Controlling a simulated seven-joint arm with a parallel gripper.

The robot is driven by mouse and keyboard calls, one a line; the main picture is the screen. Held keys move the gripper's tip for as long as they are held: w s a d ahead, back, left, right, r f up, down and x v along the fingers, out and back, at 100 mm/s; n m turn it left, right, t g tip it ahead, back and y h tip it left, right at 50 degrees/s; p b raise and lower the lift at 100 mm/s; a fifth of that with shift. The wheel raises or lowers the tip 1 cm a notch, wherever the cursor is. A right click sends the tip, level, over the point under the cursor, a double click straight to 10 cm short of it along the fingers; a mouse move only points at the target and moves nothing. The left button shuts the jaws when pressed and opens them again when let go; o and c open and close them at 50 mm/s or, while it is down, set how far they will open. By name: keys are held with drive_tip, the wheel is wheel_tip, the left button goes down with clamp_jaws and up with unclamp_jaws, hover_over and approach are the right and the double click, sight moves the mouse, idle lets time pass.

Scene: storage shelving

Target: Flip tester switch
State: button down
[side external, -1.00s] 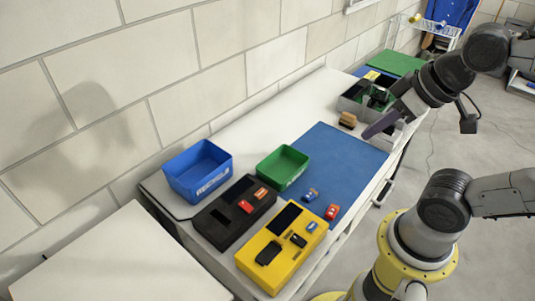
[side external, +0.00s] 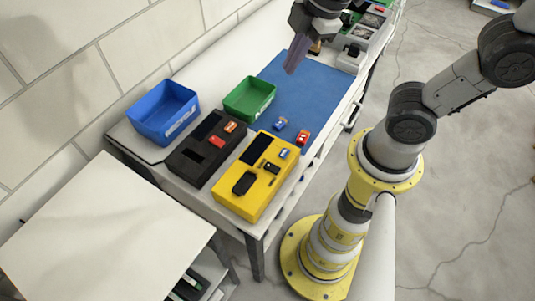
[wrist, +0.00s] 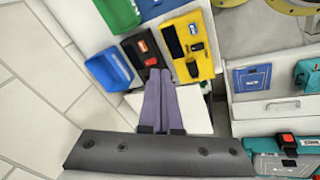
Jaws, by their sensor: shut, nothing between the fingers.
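A yellow box (side external: 240,204) with a dark screen and small black and blue parts on top sits at the near end of the bench. It also shows in the wrist view (wrist: 179,69). A black box (side external: 188,172) with red and orange pieces on it lies beside it; it shows in the wrist view too (wrist: 130,46). Neither box is plainly marked as the tester, and I cannot tell which part is the switch. My gripper (side external: 291,68) is shut and empty, apart from both boxes, towards the blue mat's far end. Its closed fingers show in the wrist view (wrist: 158,72).
A blue bin (side external: 149,122) and a green bin (side external: 237,106) stand behind the boxes. A blue mat (side external: 312,95) covers the bench beyond, with a small blue item (side external: 280,123) and a red item (side external: 303,137) near its front. A white table (side external: 105,225) stands at the near left.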

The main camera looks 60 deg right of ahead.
drive_tip(key=w+a+f+n+g, duration=0.2)
drive_tip(key=a+f+n, duration=0.2)
drive_tip(key=n+g, duration=0.2)
hover_over(269, 165)
wheel_tip(269, 165, down, 5)
drive_tip(key=shift+a+f+h, duration=0.1)
drive_tip(key=shift+h, duration=0.2)
wheel_tip(269, 165, down, 14)
drive_tip(key=shift+w, duration=0.1)
drive_tip(key=shift+f, duration=0.15)
idle(0.4)
